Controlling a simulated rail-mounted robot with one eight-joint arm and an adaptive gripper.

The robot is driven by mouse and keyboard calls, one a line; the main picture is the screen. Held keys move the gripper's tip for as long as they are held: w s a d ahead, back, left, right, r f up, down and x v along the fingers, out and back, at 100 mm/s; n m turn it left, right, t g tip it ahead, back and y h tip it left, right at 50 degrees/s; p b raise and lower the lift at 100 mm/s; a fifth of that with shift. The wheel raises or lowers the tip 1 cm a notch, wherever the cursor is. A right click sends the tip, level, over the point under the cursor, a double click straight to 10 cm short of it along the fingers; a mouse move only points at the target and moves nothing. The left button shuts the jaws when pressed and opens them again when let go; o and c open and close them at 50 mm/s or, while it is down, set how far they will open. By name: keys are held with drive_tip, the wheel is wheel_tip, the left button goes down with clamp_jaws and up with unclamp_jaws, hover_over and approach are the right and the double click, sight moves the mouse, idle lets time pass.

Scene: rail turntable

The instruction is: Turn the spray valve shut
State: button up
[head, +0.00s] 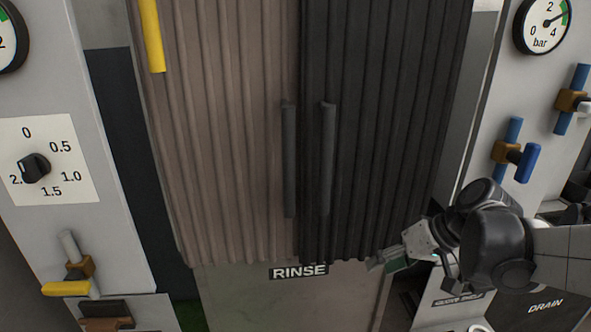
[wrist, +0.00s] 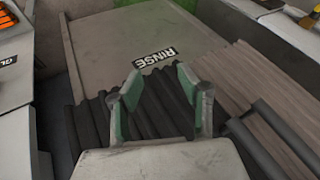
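No label readable here marks a valve as the spray valve. In the head view, one valve with a blue lever (head: 527,163) and a brass body sits on the right panel. Another brass-bodied valve (head: 570,101) on a blue pipe is above and right of it. A valve with a yellow lever (head: 66,289) lying sideways is at the lower left. My gripper (head: 376,264) is at the lower right of the dark curtain, below and left of the blue-lever valve and apart from every valve. The wrist view shows its fingers (wrist: 167,100) spread with nothing held between them.
Brown (head: 220,130) and dark (head: 385,130) ribbed curtains with upright handles fill the middle, above a RINSE label (head: 299,271). A dial (head: 34,168) is on the left panel, and a pressure gauge (head: 543,23) is at the upper right. A yellow bar (head: 152,36) hangs upper left.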

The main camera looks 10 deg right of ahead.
drive_tip(key=s+d+r+t+h, duration=0.15)
drive_tip(key=d+t, duration=0.35)
drive_tip(key=d, duration=1.4)
drive_tip(key=s+d+m+t+h+b, duration=0.1)
drive_tip(key=s+d+t+h, duration=0.15)
drive_tip(key=s+d, duration=0.5)
drive_tip(key=s+d+t+h, duration=0.1)
drive_tip(key=s+d+h, duration=0.3)
drive_tip(key=d, duration=0.6)
drive_tip(key=shift+y, duration=0.7)
drive_tip(key=b+x, duration=0.3)
drive_tip(key=x, duration=0.9)
drive_tip(key=shift+w, duration=0.45)
clamp_jaws()
